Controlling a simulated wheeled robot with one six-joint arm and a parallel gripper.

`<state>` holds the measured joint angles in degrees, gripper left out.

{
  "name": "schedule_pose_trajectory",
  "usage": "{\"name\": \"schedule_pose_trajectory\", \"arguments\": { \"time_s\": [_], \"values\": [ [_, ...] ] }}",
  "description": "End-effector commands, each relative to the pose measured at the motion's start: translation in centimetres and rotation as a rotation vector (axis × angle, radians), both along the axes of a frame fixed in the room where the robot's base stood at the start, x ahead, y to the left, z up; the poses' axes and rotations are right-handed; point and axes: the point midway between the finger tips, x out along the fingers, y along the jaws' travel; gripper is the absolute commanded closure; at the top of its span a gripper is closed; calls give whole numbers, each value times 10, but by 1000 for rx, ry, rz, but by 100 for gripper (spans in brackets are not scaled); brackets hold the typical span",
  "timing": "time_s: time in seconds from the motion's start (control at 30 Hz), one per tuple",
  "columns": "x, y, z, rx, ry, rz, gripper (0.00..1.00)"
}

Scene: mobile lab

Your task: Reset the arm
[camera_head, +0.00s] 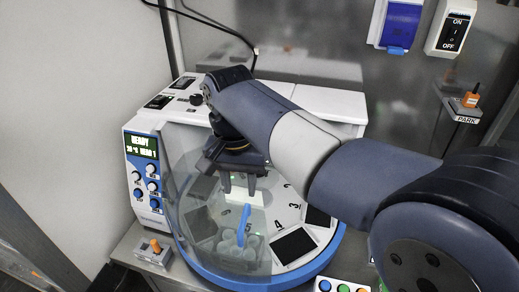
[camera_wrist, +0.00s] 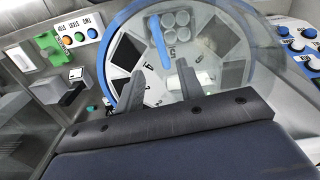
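My gripper (camera_head: 240,188) hangs from my arm in front of the white lab machine (camera_head: 320,100), with its fingers pointing down over the round numbered disc (camera_head: 262,215). The fingers also show in the wrist view (camera_wrist: 168,66), spread apart with nothing visible held between them. A small white block (camera_head: 246,198) is just below the fingertips in the head view; I cannot tell whether they touch it. My arm crosses from the right edge and hides part of the machine.
A clear cover with a blue handle (camera_head: 243,222) shows at the disc. The machine's display (camera_head: 143,146) reads READY. A button panel (camera_head: 342,287) is at the front. A blue wall box (camera_head: 401,24), an ON/OFF switch (camera_head: 455,30) and a PARK holder (camera_head: 466,108) are at the back right.

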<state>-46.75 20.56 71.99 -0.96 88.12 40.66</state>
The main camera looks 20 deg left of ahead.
Motion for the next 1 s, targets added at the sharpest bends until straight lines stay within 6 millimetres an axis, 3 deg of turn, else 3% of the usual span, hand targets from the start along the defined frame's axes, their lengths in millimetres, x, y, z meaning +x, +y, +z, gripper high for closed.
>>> {"name": "schedule_pose_trajectory", "arguments": {
  "time_s": [0.17,0.6,1.0],
  "values": [
    [0,-1,-21,-5,5,0,64],
    [0,-3,-100,-5,5,0,64],
    [1,-12,-106,-1,2,43,64]
  ]
}}
